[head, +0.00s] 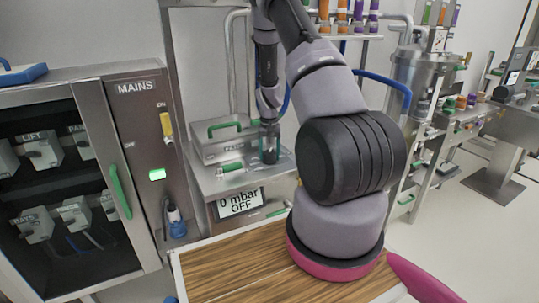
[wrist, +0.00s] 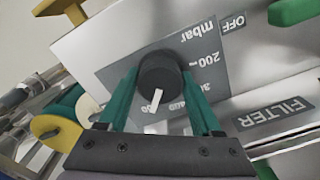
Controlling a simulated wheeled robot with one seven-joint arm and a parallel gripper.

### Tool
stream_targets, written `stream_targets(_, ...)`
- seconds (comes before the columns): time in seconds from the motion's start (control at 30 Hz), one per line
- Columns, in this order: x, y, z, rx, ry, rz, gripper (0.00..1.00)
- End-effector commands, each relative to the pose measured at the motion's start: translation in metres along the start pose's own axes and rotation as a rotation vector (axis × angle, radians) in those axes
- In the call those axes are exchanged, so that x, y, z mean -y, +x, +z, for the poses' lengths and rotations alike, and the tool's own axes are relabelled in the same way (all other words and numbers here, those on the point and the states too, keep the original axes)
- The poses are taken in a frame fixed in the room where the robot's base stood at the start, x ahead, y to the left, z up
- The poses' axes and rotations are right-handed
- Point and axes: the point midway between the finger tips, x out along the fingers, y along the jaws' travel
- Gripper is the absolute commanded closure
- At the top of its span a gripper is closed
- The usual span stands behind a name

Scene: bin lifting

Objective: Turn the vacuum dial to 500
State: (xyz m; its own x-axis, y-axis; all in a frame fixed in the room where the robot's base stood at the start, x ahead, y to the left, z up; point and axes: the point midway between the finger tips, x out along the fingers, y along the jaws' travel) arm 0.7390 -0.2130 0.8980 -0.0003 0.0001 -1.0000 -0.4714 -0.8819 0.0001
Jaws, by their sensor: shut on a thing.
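The vacuum dial (wrist: 160,70) is a round black knob with a white pointer bar, on a grey scale plate in the wrist view. My gripper (wrist: 162,82) has its two green fingers shut on the dial, one on each side. The pointer faces the lower part of the wrist view, over partly covered numbers. OFF, mbar and 200 can be read upside down on the plate; other marks are partly hidden. In the head view my gripper (head: 270,157) is at the steel unit, and the dial is hidden. The display (head: 240,203) reads 0 mbar OFF.
A FILTER label (wrist: 275,116) is beside the scale plate. A MAINS cabinet (head: 135,110) with a yellow switch and lit green indicator stands at the left. A wooden worktop (head: 225,268) is in front. Green handles (head: 225,126) stick out from the steel unit.

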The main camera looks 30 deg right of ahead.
Motion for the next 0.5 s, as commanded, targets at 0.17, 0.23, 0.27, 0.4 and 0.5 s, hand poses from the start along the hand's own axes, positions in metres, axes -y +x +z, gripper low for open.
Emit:
stream_targets(0.17, 0.0001, -0.0003, -0.0002, -0.001, -0.001, 0.0, 0.9)
stream_targets(0.23, 0.0001, -0.0003, -0.0002, -0.001, -0.001, 0.0, 0.07)
stream_targets(0.27, 0.0001, -0.0003, -0.0002, -0.001, -0.001, 0.0, 0.04)
stream_targets(0.4, 0.0001, -0.0002, -0.0001, 0.0, -0.001, 0.0, 0.04)
stream_targets(0.5, 0.0, -0.0001, -0.0001, 0.0, -0.001, 0.0, 0.04)
